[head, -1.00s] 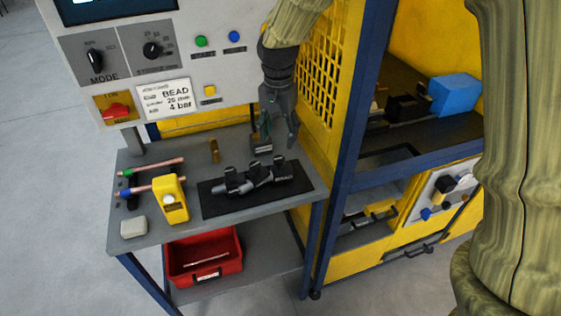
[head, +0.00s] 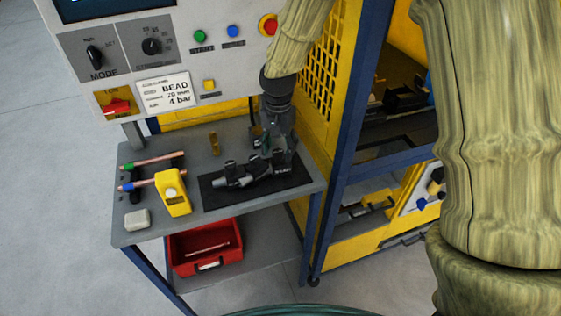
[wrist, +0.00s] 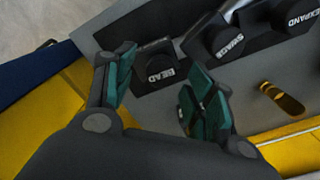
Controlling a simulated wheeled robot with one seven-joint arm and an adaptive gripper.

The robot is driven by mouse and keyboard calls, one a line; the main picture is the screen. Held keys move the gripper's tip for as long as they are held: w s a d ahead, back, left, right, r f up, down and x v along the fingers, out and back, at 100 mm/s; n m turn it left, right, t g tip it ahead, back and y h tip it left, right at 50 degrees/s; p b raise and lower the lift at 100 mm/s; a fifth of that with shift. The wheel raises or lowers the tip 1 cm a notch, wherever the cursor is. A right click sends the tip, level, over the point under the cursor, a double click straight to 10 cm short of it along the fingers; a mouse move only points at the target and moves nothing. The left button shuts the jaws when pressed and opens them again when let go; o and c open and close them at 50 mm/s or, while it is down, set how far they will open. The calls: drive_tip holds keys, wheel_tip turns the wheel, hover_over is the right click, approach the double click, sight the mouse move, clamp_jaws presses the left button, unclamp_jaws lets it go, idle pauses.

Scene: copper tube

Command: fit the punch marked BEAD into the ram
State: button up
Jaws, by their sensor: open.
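The BEAD punch (wrist: 158,70) stands at one end of a row on a black mat, its label legible in the wrist view. It is the rightmost black piece (head: 282,160) on the mat in the head view. My gripper (wrist: 162,90) is open and empty, its green-padded fingers spread to either side of the BEAD punch in the picture. I cannot tell whether they touch it. In the head view my gripper (head: 273,145) is low over the mat's right end. I cannot clearly make out the ram; dark parts (head: 400,98) show inside the yellow machine's opening.
The SWAGE punch (wrist: 226,42) and EXPAND punch (wrist: 298,18) stand beside BEAD. A brass pin (head: 214,143), copper tubes (head: 155,162), a yellow device (head: 172,193) and a white block (head: 137,219) are on the bench. A blue post (head: 347,130) separates bench and machine opening.

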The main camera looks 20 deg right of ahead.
sight(281, 161)
drive_tip(key=shift+f+p, duration=0.3)
drive_tip(key=shift+f, duration=0.95)
clamp_jaws()
